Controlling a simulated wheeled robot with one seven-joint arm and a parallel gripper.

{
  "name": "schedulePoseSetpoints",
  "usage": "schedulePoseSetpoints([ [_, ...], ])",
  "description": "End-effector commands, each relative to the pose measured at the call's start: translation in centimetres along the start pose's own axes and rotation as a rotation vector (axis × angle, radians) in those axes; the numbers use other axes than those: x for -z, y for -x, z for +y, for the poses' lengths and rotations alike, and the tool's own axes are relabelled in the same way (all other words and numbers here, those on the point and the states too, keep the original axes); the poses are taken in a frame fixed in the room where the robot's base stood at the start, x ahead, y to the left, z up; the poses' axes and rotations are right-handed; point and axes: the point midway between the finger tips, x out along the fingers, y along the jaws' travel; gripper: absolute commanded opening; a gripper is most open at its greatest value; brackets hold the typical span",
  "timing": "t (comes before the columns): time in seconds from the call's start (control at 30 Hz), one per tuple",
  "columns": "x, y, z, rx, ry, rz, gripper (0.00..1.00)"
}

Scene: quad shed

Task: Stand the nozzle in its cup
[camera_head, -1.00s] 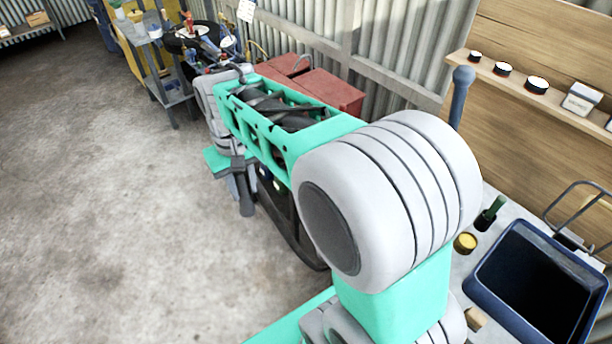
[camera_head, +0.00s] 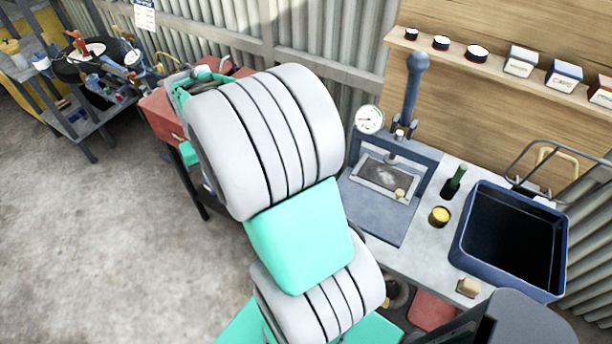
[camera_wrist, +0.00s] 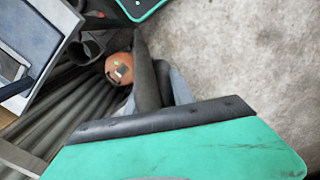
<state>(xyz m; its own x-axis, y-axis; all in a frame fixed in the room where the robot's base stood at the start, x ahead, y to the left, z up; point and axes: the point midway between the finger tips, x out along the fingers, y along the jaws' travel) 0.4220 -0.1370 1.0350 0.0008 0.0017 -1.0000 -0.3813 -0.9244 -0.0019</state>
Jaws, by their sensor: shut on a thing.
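My gripper (camera_wrist: 152,78) shows in the wrist view, its dark fingers close together; in the head view my own arm hides it. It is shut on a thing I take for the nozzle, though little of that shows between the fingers. A rounded orange thing (camera_wrist: 119,68) with a small dark patch appears right beside the fingers; I cannot tell whether it is held or behind them. A dark round opening (camera_wrist: 88,48) lies left of it. In the head view, a green upright piece (camera_head: 456,180) with a dark lower part stands on the bench. I cannot tell which thing is the cup.
The grey bench (camera_head: 415,245) carries a press with a gauge (camera_head: 369,120), a yellow-topped tin (camera_head: 439,216), a wooden block (camera_head: 468,287) and a deep blue bin (camera_head: 470,235). A shelf (camera_head: 400,40) runs above. A red cabinet (camera_head: 160,115) stands left. The floor at left is clear.

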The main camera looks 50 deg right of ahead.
Motion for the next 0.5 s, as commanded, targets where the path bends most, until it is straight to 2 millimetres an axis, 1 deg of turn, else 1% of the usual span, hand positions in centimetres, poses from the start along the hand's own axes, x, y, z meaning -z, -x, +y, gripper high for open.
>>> schedulePoseSetpoints([
  [0.03, -0.1, -0.9, 3.1, 0.0, -0.085, -0.007, 0.0],
  [0.07, -0.2, -1.5, 4.8, 0.0, -0.135, -0.005, 0.0],
  [0.1, -0.5, -2.3, 7.2, 0.0, -0.2, -0.006, 0.0],
  [0.17, -1.2, -3.6, 10.6, 0.0, -0.297, -0.005, 0.0],
  [0.2, -1.9, -4.4, 12.8, 0.0, -0.36, -0.005, 0.0],
  [0.3, -3.8, -6.2, 17.3, 0.0, -0.498, -0.003, 0.0],
  [0.4, -5.4, -7.4, 20.1, 0.0, -0.589, -0.002, 0.0],
  [0.5, -6.4, -8.1, 21.5, -0.001, -0.639, 0.0, 0.0],
])
